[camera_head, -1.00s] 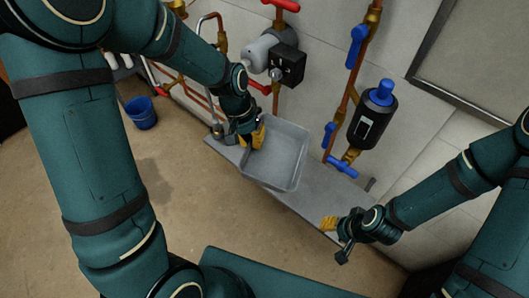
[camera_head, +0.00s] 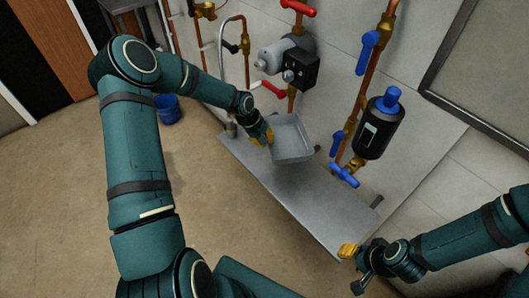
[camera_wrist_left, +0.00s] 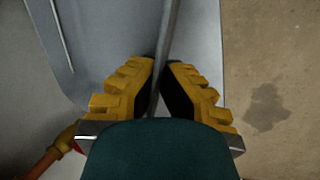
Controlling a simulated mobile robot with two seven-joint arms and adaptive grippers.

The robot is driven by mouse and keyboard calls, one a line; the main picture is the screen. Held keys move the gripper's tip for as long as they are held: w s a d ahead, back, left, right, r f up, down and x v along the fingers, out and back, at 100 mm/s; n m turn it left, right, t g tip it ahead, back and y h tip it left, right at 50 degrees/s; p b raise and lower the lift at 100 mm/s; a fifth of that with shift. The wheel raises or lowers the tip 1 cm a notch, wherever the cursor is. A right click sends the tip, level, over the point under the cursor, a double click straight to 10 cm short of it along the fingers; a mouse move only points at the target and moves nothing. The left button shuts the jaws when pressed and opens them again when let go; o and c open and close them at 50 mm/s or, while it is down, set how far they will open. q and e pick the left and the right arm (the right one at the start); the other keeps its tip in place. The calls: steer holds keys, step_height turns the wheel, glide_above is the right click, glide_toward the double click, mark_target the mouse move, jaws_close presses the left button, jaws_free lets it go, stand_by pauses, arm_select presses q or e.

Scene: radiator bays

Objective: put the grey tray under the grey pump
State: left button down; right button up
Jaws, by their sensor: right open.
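The grey tray (camera_head: 291,153) is over the far part of the grey ledge, near the wall; I cannot tell whether it rests on the ledge. The grey pump (camera_head: 272,57), with its black box, is on the wall pipe above the tray. My left gripper (camera_head: 262,134) is at the tray's left side. In the left wrist view its yellow fingers (camera_wrist_left: 160,82) are on either side of the tray's rim (camera_wrist_left: 165,45), closed on it. My right gripper (camera_head: 347,251) is open and empty by the ledge's near end.
The grey ledge (camera_head: 325,208) runs along the wall, its near part clear. A black pump with a blue cap (camera_head: 377,125) and blue valve handles (camera_head: 344,175) are right of the tray. A red handle (camera_head: 273,90) is just above it. A blue bucket (camera_head: 167,109) stands on the floor at left.

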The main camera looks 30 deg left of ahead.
arm_select(q)
steer(key=w+a+f+n+t+y, duration=0.1)
steer(key=w+a+f+n, duration=0.1)
steer(key=a+f+n, duration=0.15)
steer(key=w+a+f+n+t, duration=0.1)
steer(key=w+a+f+n, duration=0.15)
steer(key=a, duration=0.25)
steer(key=b, duration=0.2)
glide_above(253, 155)
steer(key=s, duration=0.1)
steer(key=shift+m, duration=0.3)
steer(key=f, duration=0.6)
steer(key=shift+s+a, duration=0.15)
steer(key=shift+a, duration=0.1)
steer(key=shift+f+b, duration=0.55)
steer(key=shift+f, duration=1.8)
steer(key=shift+f, duration=0.15)
steer(key=c, duration=1.1)
jaws_free()
steer(key=shift+c, duration=0.2)
steer(key=shift+s, duration=0.1)
